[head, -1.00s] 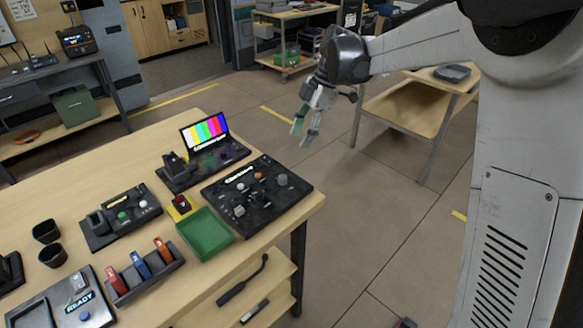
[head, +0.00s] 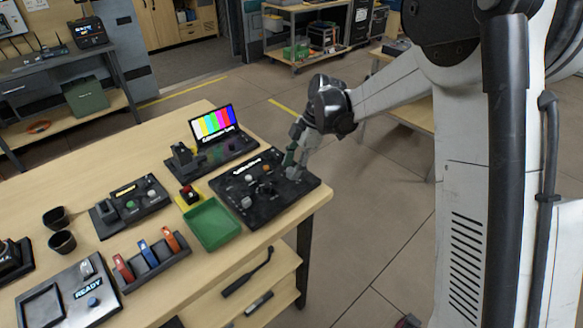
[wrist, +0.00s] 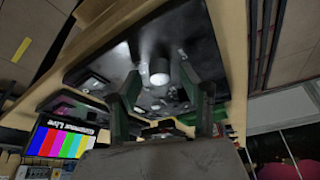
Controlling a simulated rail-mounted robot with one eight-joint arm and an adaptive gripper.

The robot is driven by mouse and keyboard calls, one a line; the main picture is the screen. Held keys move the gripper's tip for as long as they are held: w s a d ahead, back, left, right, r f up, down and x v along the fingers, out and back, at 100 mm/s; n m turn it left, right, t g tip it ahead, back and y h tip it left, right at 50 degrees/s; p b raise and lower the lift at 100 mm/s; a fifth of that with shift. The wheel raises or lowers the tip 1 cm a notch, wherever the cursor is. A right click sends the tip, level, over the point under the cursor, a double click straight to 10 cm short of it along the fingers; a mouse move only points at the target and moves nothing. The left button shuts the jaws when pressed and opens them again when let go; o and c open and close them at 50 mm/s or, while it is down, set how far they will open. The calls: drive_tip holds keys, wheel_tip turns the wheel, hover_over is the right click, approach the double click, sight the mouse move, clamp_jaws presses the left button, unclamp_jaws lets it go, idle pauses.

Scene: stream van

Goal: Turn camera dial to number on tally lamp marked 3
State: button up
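The black camera panel (head: 265,209) lies on the table's right corner, with several small knobs and a lit label whose text I cannot read. In the wrist view, a pale round dial (wrist: 160,72) stands up from the panel. My gripper (head: 295,168) is over the panel's right side. In the wrist view its two green-tipped fingers (wrist: 160,88) are apart, with the dial seen between and just beyond them. I cannot tell whether they touch it. The gripper hides part of the panel in the head view. No lamp numbers are legible.
A screen with colour bars (head: 213,123) stands behind the panel. A green tray (head: 213,224) and a red button on a yellow base (head: 189,195) sit left of it. A rack with coloured handles (head: 150,261) is further left. Open floor lies to the right.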

drive_tip(key=shift+a+f, duration=0.1)
drive_tip(key=shift+f, duration=0.1)
clamp_jaws()
